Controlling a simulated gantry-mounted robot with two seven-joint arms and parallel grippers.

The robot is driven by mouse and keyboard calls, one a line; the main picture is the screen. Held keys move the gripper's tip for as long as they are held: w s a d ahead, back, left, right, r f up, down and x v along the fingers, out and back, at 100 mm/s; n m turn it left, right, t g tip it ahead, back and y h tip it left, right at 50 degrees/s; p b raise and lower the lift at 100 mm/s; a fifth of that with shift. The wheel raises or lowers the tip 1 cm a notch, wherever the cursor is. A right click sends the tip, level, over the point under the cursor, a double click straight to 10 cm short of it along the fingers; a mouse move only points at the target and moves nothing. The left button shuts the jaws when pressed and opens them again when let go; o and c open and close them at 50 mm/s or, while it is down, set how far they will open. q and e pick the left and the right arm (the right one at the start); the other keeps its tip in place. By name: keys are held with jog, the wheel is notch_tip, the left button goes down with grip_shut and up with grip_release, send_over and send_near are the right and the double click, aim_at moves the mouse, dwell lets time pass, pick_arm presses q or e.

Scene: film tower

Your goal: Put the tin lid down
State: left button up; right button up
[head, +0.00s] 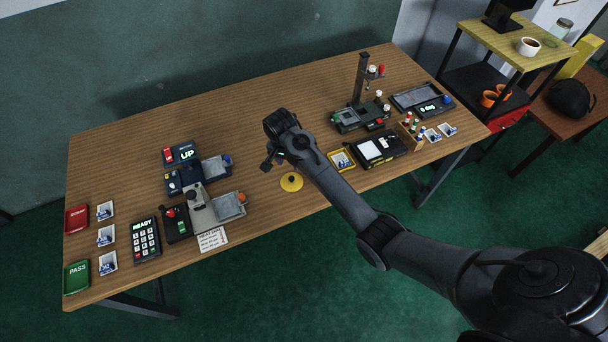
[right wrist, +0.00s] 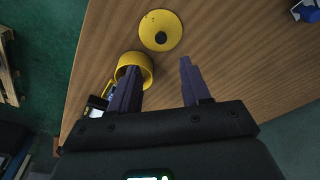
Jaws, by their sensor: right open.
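The yellow tin lid (head: 291,183) with a dark knob lies on the wooden table near its front middle. It also shows in the right wrist view (right wrist: 160,22), ahead of the fingers and apart from them. My right gripper (head: 269,162) is open and empty, above the table just left of and behind the lid in the head view. In the right wrist view its fingers (right wrist: 158,76) are spread. A round yellow tin (right wrist: 137,62) stands close to the lid there, partly hidden behind the left finger; the head view does not show it clearly. My left gripper is not in view.
A yellow-edged tray (head: 342,168) holding a small packet lies right of the lid. A grey device with a pan (head: 229,206) stands to the left, and a black stand (head: 360,83) at the back right. The table's middle (head: 235,125) is clear.

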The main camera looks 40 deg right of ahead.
jog(key=s+a+n+t, duration=0.1)
jog(key=s+a+n, duration=0.3)
jog(key=s, duration=0.6)
jog(key=s+a+n+t+y, duration=0.1)
jog(key=s+a+n, duration=0.4)
jog(key=s, duration=0.5)
jog(key=s+a+n, duration=0.4)
jog(key=s+n, duration=0.1)
jog(key=s, duration=0.5)
jog(key=shift+s+a+n+t+y, duration=0.15)
jog(key=shift+s+n+t+y, duration=0.2)
jog(key=shift+n+t+y, duration=0.05)
jog(key=shift+r, duration=0.15)
